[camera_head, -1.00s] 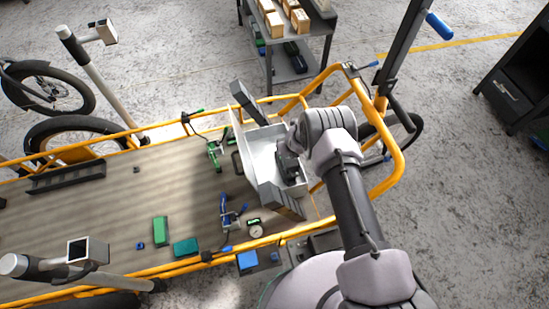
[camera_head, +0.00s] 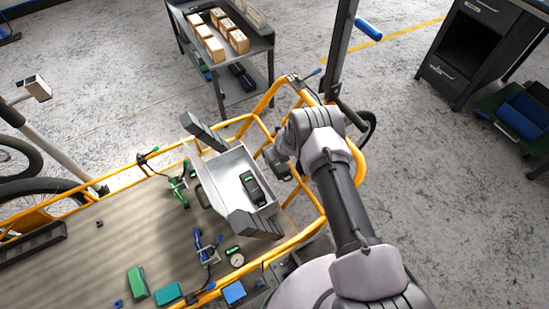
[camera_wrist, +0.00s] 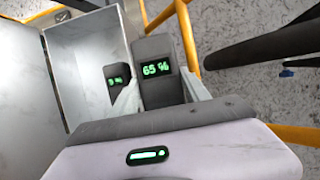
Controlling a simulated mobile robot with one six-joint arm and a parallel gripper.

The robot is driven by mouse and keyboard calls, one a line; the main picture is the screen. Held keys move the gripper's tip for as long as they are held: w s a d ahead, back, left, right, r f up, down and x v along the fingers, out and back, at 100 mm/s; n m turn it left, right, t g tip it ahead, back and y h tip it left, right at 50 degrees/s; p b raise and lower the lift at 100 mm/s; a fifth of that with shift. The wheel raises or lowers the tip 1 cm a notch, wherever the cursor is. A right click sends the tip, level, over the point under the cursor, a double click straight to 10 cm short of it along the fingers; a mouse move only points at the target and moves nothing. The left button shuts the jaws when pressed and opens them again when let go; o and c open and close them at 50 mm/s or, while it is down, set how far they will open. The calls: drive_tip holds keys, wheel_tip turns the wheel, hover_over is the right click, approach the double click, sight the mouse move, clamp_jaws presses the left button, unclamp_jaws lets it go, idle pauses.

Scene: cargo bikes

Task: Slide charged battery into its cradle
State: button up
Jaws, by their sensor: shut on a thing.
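My gripper (camera_wrist: 160,84) is shut on a dark grey battery (camera_wrist: 152,46) whose green display reads "65 %". In the head view my gripper (camera_head: 279,166) is just right of an open pale metal box (camera_head: 224,165) on the cargo bike's deck. A second dark battery (camera_head: 253,188) lies inside the box near its right end. It also shows in the wrist view (camera_wrist: 117,92), left of the held one, with a low one-digit percentage that is hard to read. The held battery is outside the box wall. I cannot make out a cradle for certain.
Yellow frame rails (camera_head: 302,228) run around the box and deck. Green (camera_head: 180,190) and blue clamps (camera_head: 205,243), a round gauge (camera_head: 237,259) and green blocks (camera_head: 137,285) lie on the deck. A cart with wooden blocks (camera_head: 239,41) stands behind; a dark cabinet (camera_head: 466,48) stands right.

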drive_tip(key=shift+r+p, duration=2.95)
drive_tip(key=shift+r, duration=2.05)
